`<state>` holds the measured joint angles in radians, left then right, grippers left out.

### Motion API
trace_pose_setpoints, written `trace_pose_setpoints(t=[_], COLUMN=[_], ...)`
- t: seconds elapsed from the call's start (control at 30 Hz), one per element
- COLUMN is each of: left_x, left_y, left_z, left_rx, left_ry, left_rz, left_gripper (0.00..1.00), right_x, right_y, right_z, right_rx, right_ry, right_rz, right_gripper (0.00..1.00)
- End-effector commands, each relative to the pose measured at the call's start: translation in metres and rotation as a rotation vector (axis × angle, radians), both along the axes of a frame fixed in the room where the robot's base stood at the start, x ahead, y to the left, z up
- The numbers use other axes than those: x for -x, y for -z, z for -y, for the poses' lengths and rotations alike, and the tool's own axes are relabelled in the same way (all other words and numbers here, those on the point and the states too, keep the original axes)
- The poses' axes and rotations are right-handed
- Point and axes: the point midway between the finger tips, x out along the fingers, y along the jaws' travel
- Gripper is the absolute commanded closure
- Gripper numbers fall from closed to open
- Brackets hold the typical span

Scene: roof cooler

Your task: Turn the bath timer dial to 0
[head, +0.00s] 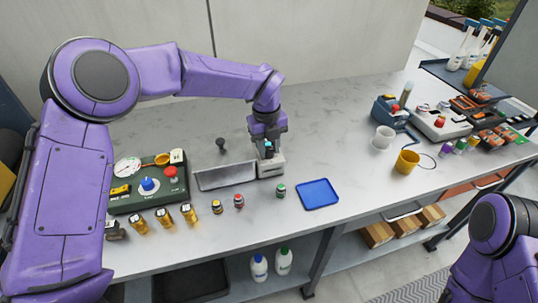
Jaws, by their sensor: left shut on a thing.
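The bath (225,177) is a shallow metal basin at the middle of the worktop, with a pale control box (271,170) at its right end. My left gripper (268,153) reaches down from above onto the top of this box. It is shut on the bath timer dial, which the fingers almost wholly hide. The dial's pointer and its scale cannot be read. My right arm shows at the lower right, but its gripper is out of view.
A green panel (122,205) with a blue knob (148,184) and red button stands at left. Small bottles (238,201) and a blue tray (318,194) lie in front. Yellow (407,162) and white cups (383,137) stand right. The worktop behind the bath is mostly clear.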

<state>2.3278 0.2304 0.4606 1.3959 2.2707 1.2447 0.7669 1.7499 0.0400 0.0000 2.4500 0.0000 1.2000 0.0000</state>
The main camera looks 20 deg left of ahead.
Motion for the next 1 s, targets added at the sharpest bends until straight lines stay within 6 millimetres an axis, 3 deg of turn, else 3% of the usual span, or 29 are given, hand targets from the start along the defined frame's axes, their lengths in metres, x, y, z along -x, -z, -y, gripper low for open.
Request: trace_pose_setpoints(t=[0.03,1.0], left_x=[-0.002,-0.001], left_y=[0.008,0.009], left_z=[-0.002,-0.002], left_rx=[0.0,0.0], left_ry=[-0.044,-0.971], left_rz=[0.007,0.001], left_gripper=[0.98,0.98], right_x=[0.0,0.0], right_y=[0.015,0.139], right_z=[0.0,0.0], right_rx=[0.0,0.0], right_ry=[0.0,0.0], right_rz=[0.0,0.0], right_gripper=[0.57,0.57])
